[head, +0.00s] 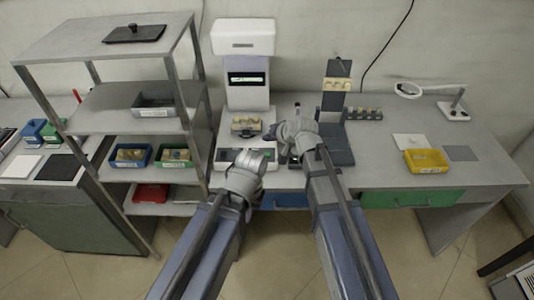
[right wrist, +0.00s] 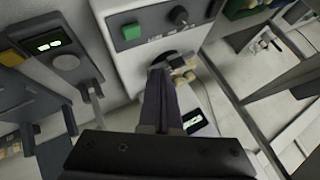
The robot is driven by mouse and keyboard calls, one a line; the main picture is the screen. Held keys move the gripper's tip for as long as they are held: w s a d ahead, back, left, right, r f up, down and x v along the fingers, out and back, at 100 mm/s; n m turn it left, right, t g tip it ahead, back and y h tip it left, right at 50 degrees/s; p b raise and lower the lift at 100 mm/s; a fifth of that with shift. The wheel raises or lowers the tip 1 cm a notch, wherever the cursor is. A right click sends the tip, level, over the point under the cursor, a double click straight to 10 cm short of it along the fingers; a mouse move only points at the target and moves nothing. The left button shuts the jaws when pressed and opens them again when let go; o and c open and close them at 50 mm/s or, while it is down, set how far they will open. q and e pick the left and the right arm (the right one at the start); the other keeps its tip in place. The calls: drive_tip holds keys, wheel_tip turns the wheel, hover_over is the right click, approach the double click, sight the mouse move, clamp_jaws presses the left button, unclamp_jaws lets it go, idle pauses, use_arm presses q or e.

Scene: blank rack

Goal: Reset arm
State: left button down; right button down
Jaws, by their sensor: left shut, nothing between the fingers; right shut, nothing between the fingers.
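Both my arms reach forward over the workbench from the bottom of the head view. My left gripper (head: 247,160) is the lower one, shut and empty, in front of the white machine (head: 243,38) with a small display. My right gripper (head: 284,132) is higher and to the right, also shut and empty, between the machine and the dark upright stand (head: 337,90). In the right wrist view the right gripper's fingers (right wrist: 159,78) are together and point towards the white machine (right wrist: 130,60) with its green button. Whether they touch it I cannot tell.
A grey shelf rack (head: 135,122) stands left, with a blue bin (head: 131,163) and a green bin (head: 174,165). On the bench's right are a yellow bin (head: 426,170) and a lamp (head: 408,90). The bench front right of my right arm is mostly clear.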

idle(0.3)
drive_tip(key=s+d+f+n+g+h, duration=0.2)
drive_tip(key=s, duration=0.6)
drive_tip(key=s+d+f+n+g+h, duration=0.1)
drive_tip(key=s+f+g+h, duration=0.1)
drive_tip(key=s, duration=0.7)
drive_tip(key=s+d+f+n+g+h, duration=0.2)
drive_tip(key=s+g, duration=0.1)
drive_tip(key=s, duration=0.5)
drive_tip(key=shift+s+d+f+n+g+h, duration=0.25)
drive_tip(key=shift+s+d+n+g+h, duration=0.05)
drive_tip(key=shift+s+g+h, duration=0.1)
use_arm(q)
drive_tip(key=c, duration=1.5)
unclamp_jaws()
